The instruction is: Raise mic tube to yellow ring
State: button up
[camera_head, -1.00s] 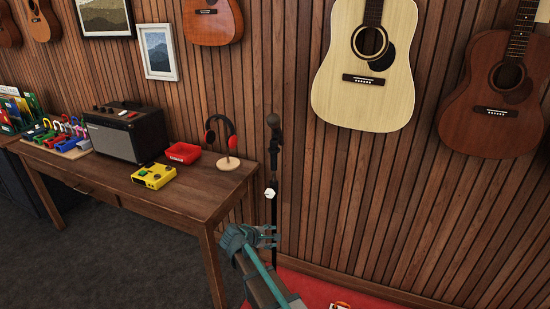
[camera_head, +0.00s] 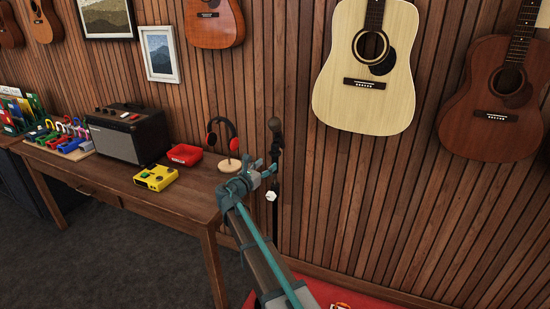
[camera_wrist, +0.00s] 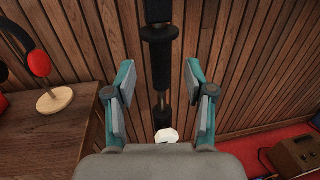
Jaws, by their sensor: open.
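The microphone stand stands upright against the slatted wall, with a dark microphone (camera_head: 274,128) at its top. Its dark tube also shows in the wrist view (camera_wrist: 161,65), with a thinner metallic stretch below the thick black part. A white knob (camera_head: 271,195) sits lower on the stand and shows in the wrist view (camera_wrist: 167,136). I cannot make out a yellow ring. My gripper (camera_head: 266,174) is open beside the upper stand, below the microphone. In the wrist view the tube appears between the spread fingers (camera_wrist: 160,85), with clear gaps on both sides.
Guitars hang on the wall, including a pale one (camera_head: 350,95). A brown box (camera_wrist: 299,156) sits on red carpet.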

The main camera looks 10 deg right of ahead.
aim_at(273, 160)
jog(key=p+x, duration=0.1)
jog(key=x, duration=0.6)
jog(key=shift+p, duration=0.35)
grip_shut()
